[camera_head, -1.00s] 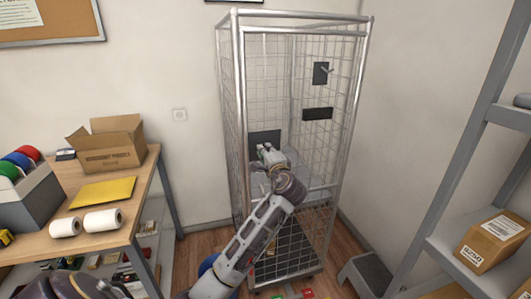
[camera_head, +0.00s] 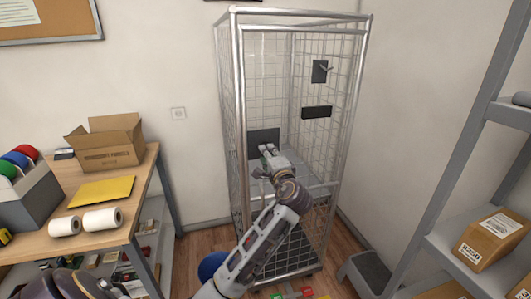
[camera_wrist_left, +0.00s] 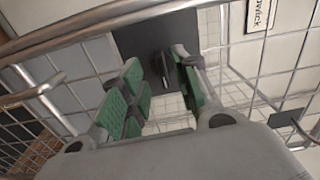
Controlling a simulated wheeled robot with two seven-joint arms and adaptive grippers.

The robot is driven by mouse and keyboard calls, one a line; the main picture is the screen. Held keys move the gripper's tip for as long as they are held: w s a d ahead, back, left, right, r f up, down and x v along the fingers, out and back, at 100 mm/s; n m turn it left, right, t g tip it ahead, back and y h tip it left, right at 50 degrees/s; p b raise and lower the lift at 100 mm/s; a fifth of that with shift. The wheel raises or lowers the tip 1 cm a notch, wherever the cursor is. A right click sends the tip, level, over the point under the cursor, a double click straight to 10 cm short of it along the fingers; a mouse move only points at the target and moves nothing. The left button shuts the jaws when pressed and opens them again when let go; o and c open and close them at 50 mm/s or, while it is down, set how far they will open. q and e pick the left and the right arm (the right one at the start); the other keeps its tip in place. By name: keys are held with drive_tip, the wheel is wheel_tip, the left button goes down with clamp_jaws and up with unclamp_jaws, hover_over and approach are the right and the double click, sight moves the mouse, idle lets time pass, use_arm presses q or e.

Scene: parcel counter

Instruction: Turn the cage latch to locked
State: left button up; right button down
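The tall wire cage (camera_head: 238,90) stands against the back wall, its frame grey metal. A dark plate with a small lever (camera_head: 320,71) is on its upper right side, the lever slanting up to the right. Another dark plate (camera_head: 264,137) is lower left, just beyond my left gripper (camera_head: 266,151). In the left wrist view this gripper (camera_wrist_left: 160,90) has its green-padded fingers apart. A dark plate (camera_wrist_left: 130,38) with a small dark upright part (camera_wrist_left: 163,68) shows beyond and between them; I cannot tell whether they touch. My right gripper is not in view.
A wooden table (camera_head: 140,185) at left holds an open carton (camera_head: 108,147), a yellow envelope (camera_head: 103,191) and white rolls (camera_head: 103,219). A shelf with a parcel (camera_head: 492,238) is at far right.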

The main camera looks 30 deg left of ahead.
use_arm(q)
drive_tip(key=v, duration=0.7)
drive_tip(key=shift+s+d, duration=0.25)
drive_tip(key=shift+d, duration=0.05)
idle(0.4)
